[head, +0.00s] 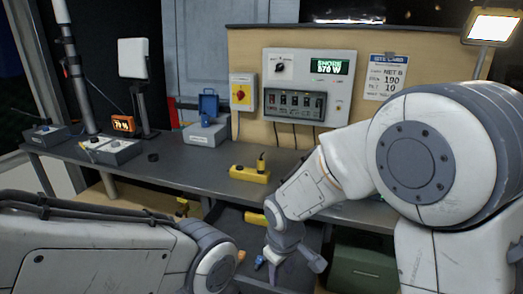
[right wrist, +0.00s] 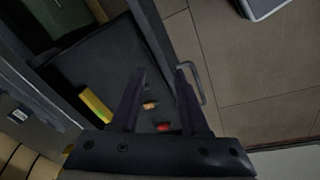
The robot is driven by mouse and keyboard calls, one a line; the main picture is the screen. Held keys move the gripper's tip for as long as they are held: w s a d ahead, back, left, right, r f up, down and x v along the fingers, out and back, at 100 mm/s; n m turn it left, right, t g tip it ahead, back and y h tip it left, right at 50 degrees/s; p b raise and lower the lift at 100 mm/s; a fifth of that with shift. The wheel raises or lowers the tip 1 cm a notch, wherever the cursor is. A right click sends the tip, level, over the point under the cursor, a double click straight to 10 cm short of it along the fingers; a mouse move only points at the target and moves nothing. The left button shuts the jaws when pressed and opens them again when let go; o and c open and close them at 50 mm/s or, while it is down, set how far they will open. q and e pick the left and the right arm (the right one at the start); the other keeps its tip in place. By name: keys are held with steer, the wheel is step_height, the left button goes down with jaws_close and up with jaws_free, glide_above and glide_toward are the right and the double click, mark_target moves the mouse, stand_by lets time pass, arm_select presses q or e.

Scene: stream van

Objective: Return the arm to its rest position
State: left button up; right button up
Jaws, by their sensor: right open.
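My right arm reaches in from the right in the head view. Its gripper (head: 292,262) points down over the low dark drawer in front of the bench. In the right wrist view the gripper (right wrist: 161,72) has its two fingers apart with nothing held between them. Below them lie a small orange item (right wrist: 150,105) and a red item (right wrist: 163,127) on the dark drawer floor (right wrist: 105,75), apart from the fingers. My left arm crosses the lower left of the head view; its gripper is not visible.
The grey bench (head: 150,172) holds a yellow block (head: 250,174), a blue-lidded box (head: 207,128) and small consoles (head: 110,150). A panel (head: 308,88) reading 570 W stands behind. A yellow bar (right wrist: 96,103) lies in the drawer. A drawer handle (right wrist: 199,82) is close to the right finger.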

steer(key=s+d+r+m, duration=0.1)
steer(key=s+d+m, duration=0.25)
steer(key=d, duration=0.35)
steer(key=s+d+m, duration=0.3)
steer(key=d+m, duration=0.2)
steer(key=d, duration=0.3)
steer(key=s+a+r+n+g+y+p, duration=0.1)
steer(key=s+a+r+n+p, duration=0.6)
steer(key=s+a+r, duration=0.6)
step_height(320, 180, up, 2)
steer(key=shift+s+a+r+g+p, duration=0.1)
steer(key=shift+s+a+g+p, duration=0.3)
steer(key=shift+a+p, duration=0.6)
steer(key=shift+d+n, duration=0.25)
